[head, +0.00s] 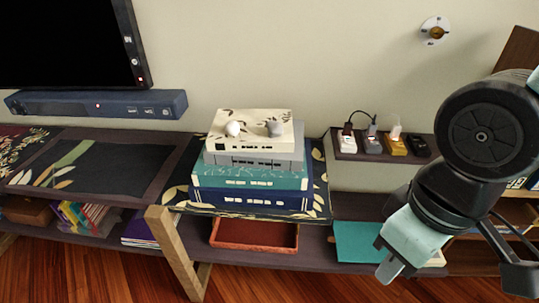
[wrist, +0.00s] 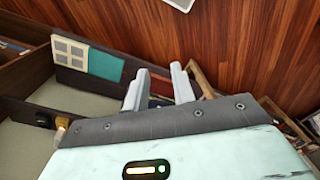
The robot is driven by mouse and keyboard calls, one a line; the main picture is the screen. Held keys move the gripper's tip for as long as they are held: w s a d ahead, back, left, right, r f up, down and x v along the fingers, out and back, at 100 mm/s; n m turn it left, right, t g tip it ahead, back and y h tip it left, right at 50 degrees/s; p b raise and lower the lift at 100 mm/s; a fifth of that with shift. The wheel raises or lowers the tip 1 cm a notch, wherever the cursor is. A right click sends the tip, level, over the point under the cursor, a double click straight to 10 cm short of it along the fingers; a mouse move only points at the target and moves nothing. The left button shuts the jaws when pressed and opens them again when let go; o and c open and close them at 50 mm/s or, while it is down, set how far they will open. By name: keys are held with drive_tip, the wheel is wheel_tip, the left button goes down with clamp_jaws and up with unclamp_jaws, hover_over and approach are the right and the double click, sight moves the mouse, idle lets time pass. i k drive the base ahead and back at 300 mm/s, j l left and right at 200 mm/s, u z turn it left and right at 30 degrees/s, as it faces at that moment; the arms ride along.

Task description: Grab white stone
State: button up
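A small white stone (head: 233,129) sits on top of a stack of books in the head view, towards the left of the top book. A grey stone (head: 275,129) lies to its right on the same cream book (head: 250,142). My gripper (head: 389,268) is well to the right of the stack and lower, pointing down, apart from both stones. In the wrist view, the two fingers of my gripper (wrist: 157,76) stand apart with nothing between them. Neither stone can be made out in the wrist view.
The stack includes grey, teal (head: 250,178) and dark blue (head: 250,201) books on a low shelf. A small wall shelf (head: 345,155) with several small items stands right of it. A soundbar (head: 100,104) and screen (head: 65,45) are at left. A red tray (head: 255,234) sits below.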

sight(231, 128)
drive_tip(key=i+l+u, duration=0.2)
drive_tip(key=i+u, duration=0.15)
drive_tip(key=i+l+u, duration=0.3)
drive_tip(key=i, duration=0.15)
